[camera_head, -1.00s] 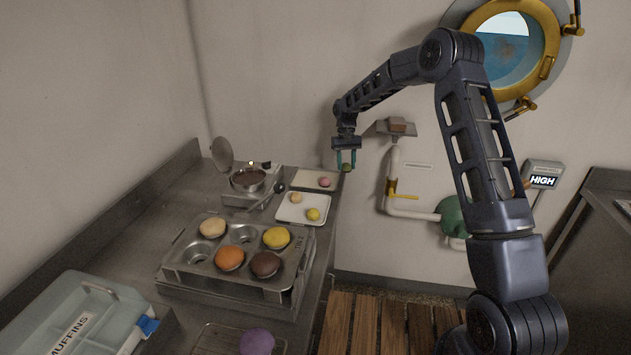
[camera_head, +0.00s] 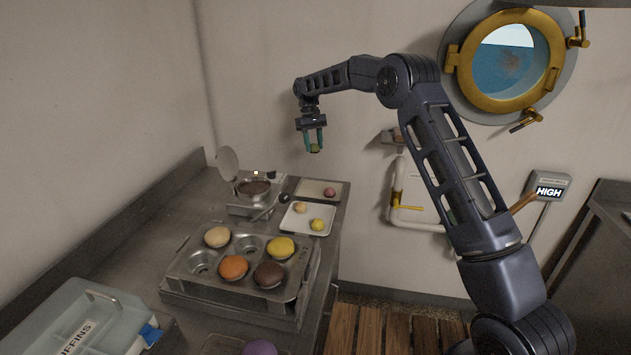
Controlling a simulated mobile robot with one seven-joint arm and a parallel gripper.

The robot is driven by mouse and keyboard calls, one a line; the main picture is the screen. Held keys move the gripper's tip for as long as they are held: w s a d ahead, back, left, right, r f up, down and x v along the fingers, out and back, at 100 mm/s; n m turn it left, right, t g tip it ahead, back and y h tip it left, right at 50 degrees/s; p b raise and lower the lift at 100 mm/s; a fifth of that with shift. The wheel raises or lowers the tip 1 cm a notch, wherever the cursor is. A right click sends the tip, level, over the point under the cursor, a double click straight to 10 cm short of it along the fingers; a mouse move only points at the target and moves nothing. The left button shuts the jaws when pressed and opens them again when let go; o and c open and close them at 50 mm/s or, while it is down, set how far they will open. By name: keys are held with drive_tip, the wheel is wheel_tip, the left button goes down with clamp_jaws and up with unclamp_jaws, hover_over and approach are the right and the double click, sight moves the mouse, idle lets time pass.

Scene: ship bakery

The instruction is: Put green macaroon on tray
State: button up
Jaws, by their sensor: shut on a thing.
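My gripper (camera_head: 313,146) is shut on a small green macaroon (camera_head: 316,149), held between the teal fingertips in the air above the back of the counter. Below it are two small trays. The back tray (camera_head: 310,188) is pale and carries one pink macaroon (camera_head: 329,192). The nearer white tray (camera_head: 296,225) carries a pale orange macaroon (camera_head: 300,207) and a yellow macaroon (camera_head: 317,224). The green macaroon is clear of both trays.
A metal pot with an open lid (camera_head: 254,189) stands left of the trays, with a ladle (camera_head: 272,208) beside it. A muffin tin (camera_head: 216,281) with several muffins is in front. A muffin box (camera_head: 75,318) stands at lower left. Wall pipes (camera_head: 398,180) are right of the counter.

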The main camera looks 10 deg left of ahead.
sight(315, 186)
wheel_tip(315, 186, down, 15)
idle(0.6)
drive_tip(key=shift+f, duration=0.15)
drive_tip(key=o, duration=0.7)
drive_tip(key=v, duration=1.2)
drive_tip(key=shift+d+r, duration=0.15)
drive_tip(key=shift+r, duration=0.15)
